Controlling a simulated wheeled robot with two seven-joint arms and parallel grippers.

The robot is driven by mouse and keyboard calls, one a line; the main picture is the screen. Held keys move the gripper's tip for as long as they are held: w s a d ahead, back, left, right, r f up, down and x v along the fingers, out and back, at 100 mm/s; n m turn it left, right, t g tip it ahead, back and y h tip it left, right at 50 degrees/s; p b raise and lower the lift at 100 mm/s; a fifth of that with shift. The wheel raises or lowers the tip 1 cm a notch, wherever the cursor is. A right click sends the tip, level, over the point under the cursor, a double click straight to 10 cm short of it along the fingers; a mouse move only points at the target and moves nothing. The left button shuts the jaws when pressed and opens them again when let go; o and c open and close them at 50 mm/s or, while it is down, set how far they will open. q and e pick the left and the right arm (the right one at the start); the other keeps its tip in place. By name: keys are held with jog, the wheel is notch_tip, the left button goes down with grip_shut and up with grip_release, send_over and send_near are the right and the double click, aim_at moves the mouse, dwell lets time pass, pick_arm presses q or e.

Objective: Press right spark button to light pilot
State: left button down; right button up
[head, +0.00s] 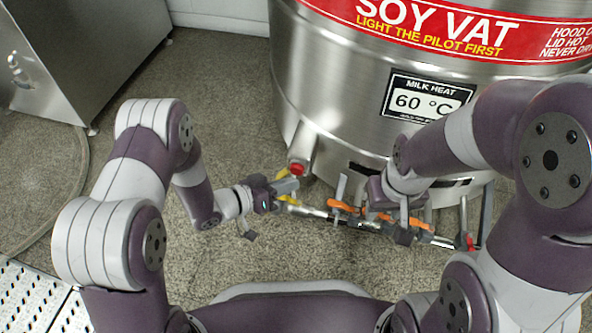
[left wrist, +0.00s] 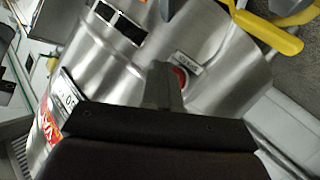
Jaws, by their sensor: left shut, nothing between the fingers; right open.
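A round red button (head: 297,169) sits on the lower left front of the steel vat (head: 340,90). In the left wrist view a red button (left wrist: 182,78) shows beside a small label, partly hidden by my finger. My left gripper (head: 291,187) is shut and empty, just below and close to the button; I cannot tell whether it touches. Its fingers (left wrist: 160,85) also show in the left wrist view. A second small red part (head: 470,242) is at the right end of the burner pipe. My right gripper (head: 403,222) is open over the pipe.
The burner pipe (head: 315,212) with several orange handles (head: 342,206) runs along the vat's foot. A yellow handle (left wrist: 265,35) is close to my left gripper. A steel cabinet (head: 80,50) stands at the back left. The floor (head: 230,110) between is clear.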

pick_arm(q)
jog(key=shift+w, duration=0.1)
jog(key=shift+w+d, duration=0.15)
jog(key=shift+w, duration=0.15)
jog(key=shift+w+d, duration=0.15)
jog(key=shift+w, duration=0.3)
dwell(0.7)
jog(key=shift+s+p, duration=0.15)
jog(key=shift+p, duration=0.2)
jog(key=shift+s+a+p, duration=0.3)
jog(key=shift+s+p, duration=0.05)
jog(key=shift+s, duration=0.35)
